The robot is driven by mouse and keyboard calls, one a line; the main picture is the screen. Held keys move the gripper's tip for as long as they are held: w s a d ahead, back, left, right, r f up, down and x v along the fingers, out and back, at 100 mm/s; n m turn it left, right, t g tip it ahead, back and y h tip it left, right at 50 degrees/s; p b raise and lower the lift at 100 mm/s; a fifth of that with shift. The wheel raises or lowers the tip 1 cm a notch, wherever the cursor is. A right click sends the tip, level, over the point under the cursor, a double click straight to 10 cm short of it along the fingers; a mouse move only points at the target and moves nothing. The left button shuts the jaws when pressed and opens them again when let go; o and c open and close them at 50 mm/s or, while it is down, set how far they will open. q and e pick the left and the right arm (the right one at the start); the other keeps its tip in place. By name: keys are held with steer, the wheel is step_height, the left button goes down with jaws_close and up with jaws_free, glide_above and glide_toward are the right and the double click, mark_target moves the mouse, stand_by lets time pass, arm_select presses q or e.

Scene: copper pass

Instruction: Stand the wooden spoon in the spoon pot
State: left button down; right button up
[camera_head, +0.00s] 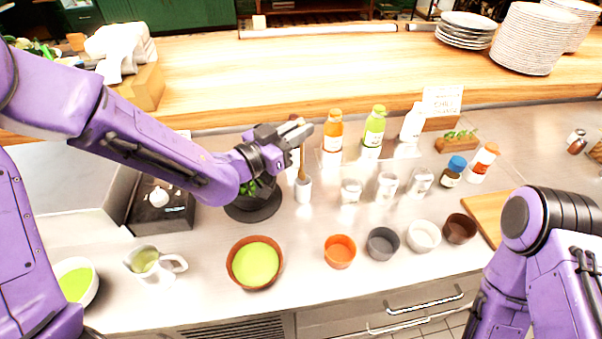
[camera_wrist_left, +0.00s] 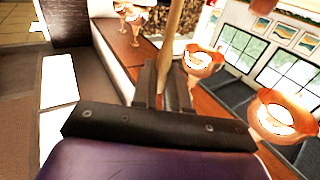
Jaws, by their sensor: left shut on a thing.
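My left gripper (camera_head: 297,132) is shut on the wooden spoon (camera_head: 302,160), which hangs nearly upright below the fingers. In the left wrist view the spoon's pale wooden handle (camera_wrist_left: 171,32) stands between the two dark fingers. The small white spoon pot (camera_head: 303,191) stands on the steel counter directly below the gripper. The spoon's lower end meets the pot's mouth in the head view; I cannot tell how far inside it is. My right gripper is out of view.
Small jars (camera_head: 351,191) stand right of the pot, with orange (camera_head: 332,130) and green (camera_head: 374,128) bottles behind. A dark plant pot (camera_head: 253,205) is close on the left. Bowls (camera_head: 255,262) line the front. Clear steel lies just in front of the spoon pot.

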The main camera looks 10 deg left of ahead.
mark_target(301, 151)
arm_select(q)
steer(key=f, duration=0.2)
steer(key=w+f, duration=0.1)
steer(key=f, duration=0.4)
steer(key=shift+w+d+p, duration=0.1)
steer(key=shift+w+p, duration=0.2)
steer(key=shift+w, duration=0.05)
steer(key=shift+s+f, duration=0.25)
steer(key=shift+s, duration=0.1)
steer(key=shift+w+f, duration=0.1)
steer(key=shift+w, duration=0.1)
steer(key=shift+f, duration=0.2)
steer(key=c, duration=1.1)
jaws_free()
steer(key=shift+r, duration=0.1)
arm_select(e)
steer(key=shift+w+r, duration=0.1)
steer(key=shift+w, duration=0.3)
arm_select(q)
steer(key=shift+r, duration=0.1)
